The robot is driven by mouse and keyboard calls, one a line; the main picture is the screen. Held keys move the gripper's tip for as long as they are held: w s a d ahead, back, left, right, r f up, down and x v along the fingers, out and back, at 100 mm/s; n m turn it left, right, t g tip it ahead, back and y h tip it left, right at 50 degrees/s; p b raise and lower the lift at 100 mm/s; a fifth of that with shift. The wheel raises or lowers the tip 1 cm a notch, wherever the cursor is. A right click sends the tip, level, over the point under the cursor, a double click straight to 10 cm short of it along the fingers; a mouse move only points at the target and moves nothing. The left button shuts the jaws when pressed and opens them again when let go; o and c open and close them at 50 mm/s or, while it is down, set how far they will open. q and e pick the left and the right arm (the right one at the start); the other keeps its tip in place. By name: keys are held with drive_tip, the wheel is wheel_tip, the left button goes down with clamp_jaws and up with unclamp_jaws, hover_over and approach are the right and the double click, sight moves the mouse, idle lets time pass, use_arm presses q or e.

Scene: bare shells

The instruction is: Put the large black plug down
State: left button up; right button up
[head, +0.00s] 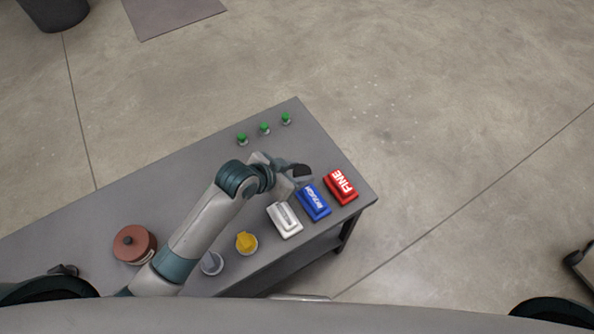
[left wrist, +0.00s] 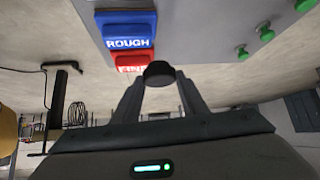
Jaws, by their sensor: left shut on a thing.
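The large black plug (head: 302,170) is between the fingers of my left gripper (head: 292,178), above the grey table (head: 190,165) near the blue block. The plug (left wrist: 160,73) also shows in the left wrist view, pinched between the two fingertips of my left gripper (left wrist: 160,88). Its underside is hidden, and I cannot tell its exact height over the table. My right gripper is not in view.
A white block (head: 284,220), a blue block (head: 313,202) marked ROUGH and a red block (head: 341,186) marked FINE line the right end. Three green-topped pieces (head: 264,129) stand at the far edge. Yellow (head: 246,243) and grey (head: 211,263) pieces and a brown pot (head: 134,245) stand nearer.

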use_arm(q)
drive_tip(key=a+r+n+t+y+b, duration=0.1)
drive_tip(key=a+r+n+y+b, duration=0.1)
drive_tip(key=a+r, duration=0.4)
drive_tip(key=w+a+r+n+t+y+b, duration=0.1)
drive_tip(key=a+r+n+y, duration=0.3)
drive_tip(key=a, duration=0.8)
wheel_tip(320, 180, up, 2)
drive_tip(key=n+b, duration=0.1)
drive_tip(key=n, duration=0.2)
drive_tip(key=shift+w+a+t, duration=0.15)
drive_tip(key=shift+a+t, duration=0.15)
